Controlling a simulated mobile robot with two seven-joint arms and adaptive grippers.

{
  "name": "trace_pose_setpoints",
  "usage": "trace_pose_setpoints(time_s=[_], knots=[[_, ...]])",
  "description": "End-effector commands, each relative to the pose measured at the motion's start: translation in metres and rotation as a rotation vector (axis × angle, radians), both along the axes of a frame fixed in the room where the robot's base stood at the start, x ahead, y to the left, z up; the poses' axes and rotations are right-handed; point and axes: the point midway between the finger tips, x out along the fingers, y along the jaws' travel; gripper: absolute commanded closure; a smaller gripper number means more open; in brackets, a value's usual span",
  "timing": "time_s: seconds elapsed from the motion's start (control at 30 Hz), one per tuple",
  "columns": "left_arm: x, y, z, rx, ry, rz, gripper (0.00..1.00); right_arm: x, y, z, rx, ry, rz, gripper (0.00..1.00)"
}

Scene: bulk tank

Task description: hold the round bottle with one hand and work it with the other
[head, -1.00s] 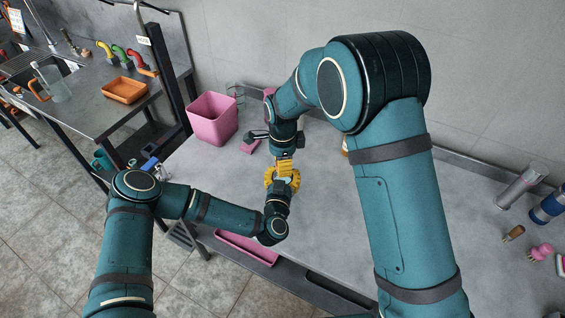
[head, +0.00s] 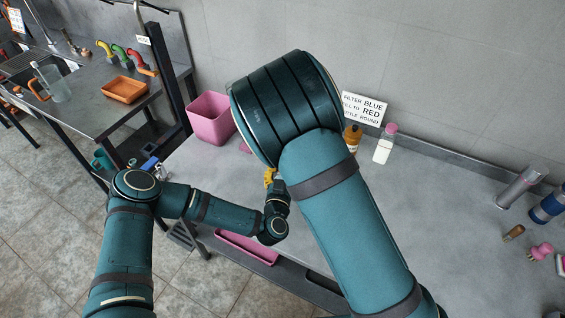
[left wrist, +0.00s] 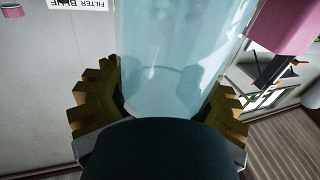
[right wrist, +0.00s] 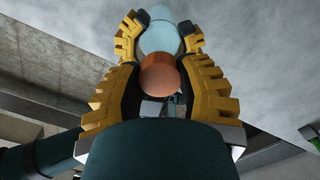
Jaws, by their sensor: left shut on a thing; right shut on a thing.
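The round bottle is pale blue and translucent in the left wrist view (left wrist: 180,60), held between the yellow jaws of my left gripper (left wrist: 160,100). In the head view, a little of my left gripper's yellow jaws (head: 270,178) shows above the table, and the bottle is hidden behind my right arm. In the right wrist view, an orange round cap (right wrist: 160,73) sits between the yellow jaws of my right gripper (right wrist: 163,50), with the pale blue bottle (right wrist: 160,39) beyond it. My right gripper is hidden in the head view.
A pink bin (head: 212,118) stands at the table's back left. A brown bottle (head: 352,138), a white pink-capped bottle (head: 383,148) and a sign (head: 363,107) are at the back. A metal cylinder (head: 520,187) and small tools stand right. The table's right middle is clear.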

Motion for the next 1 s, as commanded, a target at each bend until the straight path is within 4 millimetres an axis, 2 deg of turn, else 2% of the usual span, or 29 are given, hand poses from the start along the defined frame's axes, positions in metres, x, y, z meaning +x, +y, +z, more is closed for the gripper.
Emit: trace_pose_setpoints(time_s=[0.83,0.87,0.9,1.0], knots=[[0.0005,0.0008,0.0002,0.0,-0.001,0.002,1.0,-0.0004,-0.0012,-0.0006,-0.002,0.002,0.001,0.72],[0.0005,0.0008,0.0002,0.0,-0.001,0.002,1.0,-0.0004,-0.0012,-0.0006,-0.002,0.002,0.001,0.5],[0.0006,0.0008,0.0002,0.0,-0.001,0.002,1.0,-0.0005,-0.0011,-0.0006,-0.001,0.002,0.001,0.36],[0.0005,0.0007,0.0002,0.0,-0.001,0.002,1.0,-0.0004,-0.0009,-0.0005,-0.001,0.002,0.002,0.33]])
